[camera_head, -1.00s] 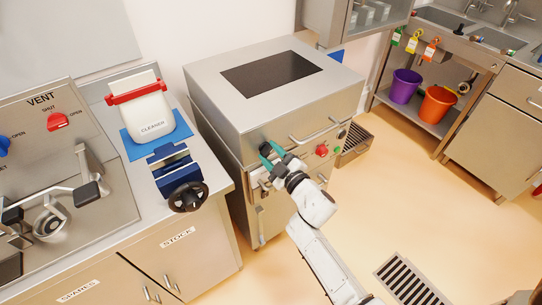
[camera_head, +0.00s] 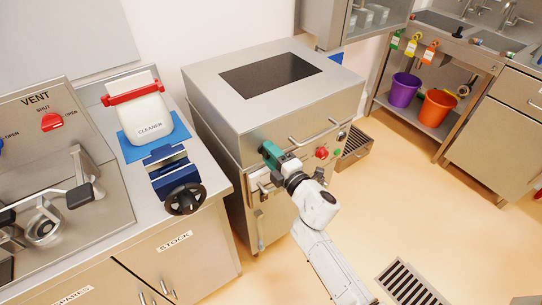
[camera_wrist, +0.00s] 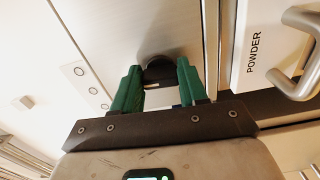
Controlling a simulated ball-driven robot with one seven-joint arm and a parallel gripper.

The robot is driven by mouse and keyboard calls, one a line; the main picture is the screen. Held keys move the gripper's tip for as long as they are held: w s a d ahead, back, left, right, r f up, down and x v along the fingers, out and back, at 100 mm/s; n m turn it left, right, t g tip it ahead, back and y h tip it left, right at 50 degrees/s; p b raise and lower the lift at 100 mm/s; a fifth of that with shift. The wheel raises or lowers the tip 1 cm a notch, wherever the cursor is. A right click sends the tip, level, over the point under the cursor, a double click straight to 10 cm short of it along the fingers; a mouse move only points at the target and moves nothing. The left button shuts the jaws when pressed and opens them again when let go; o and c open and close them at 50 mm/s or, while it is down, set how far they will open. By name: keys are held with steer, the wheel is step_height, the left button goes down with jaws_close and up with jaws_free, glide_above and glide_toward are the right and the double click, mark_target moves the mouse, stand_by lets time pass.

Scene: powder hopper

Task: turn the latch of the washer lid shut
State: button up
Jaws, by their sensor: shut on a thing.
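The washer (camera_head: 235,125) is a steel box with a dark window in its closed lid (camera_head: 300,98). My gripper (camera_head: 266,152) is at the washer's front, near the left end of the lid's front face. In the wrist view the green fingers of my gripper (camera_wrist: 160,92) stand on either side of a dark rounded latch knob (camera_wrist: 158,70) and are shut on it. The fingers and wrist hide most of the latch in the head view.
A lid handle (camera_head: 308,133) and a red button (camera_head: 321,153) are to the right of my gripper. A drawer marked POWDER (camera_wrist: 262,50) is close on the right in the wrist view. A counter with a blue vise (camera_head: 172,172) stands at the left.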

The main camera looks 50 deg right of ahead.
steer(key=shift+f+n, duration=0.1)
steer(key=shift+n, duration=0.3)
steer(key=o, duration=1.1)
steer(key=shift+c, duration=0.2)
steer(key=b+v, duration=0.2)
steer(key=v, duration=0.9)
steer(key=shift+b, duration=0.3)
steer(key=shift+w, duration=0.1)
